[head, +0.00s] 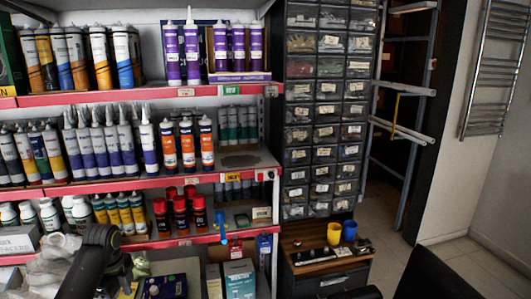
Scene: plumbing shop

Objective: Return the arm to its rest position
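A dark arm link of mine (97,255) rises from the bottom left edge, in front of the lower part of the shelving. Its rounded top stands before the lowest stocked shelf. Another dark shape (435,275) at the bottom right appears to be part of my other arm. I see no gripper fingers on either side, so both grippers are out of view or hidden.
Red-edged shelves (150,183) hold rows of sealant tubes and cartons. A drawer cabinet (322,105) stands right of them, above a wooden-topped unit (295,240) with a yellow cup (334,233) and a blue cup (350,230). Tiled floor (470,262) shows at right.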

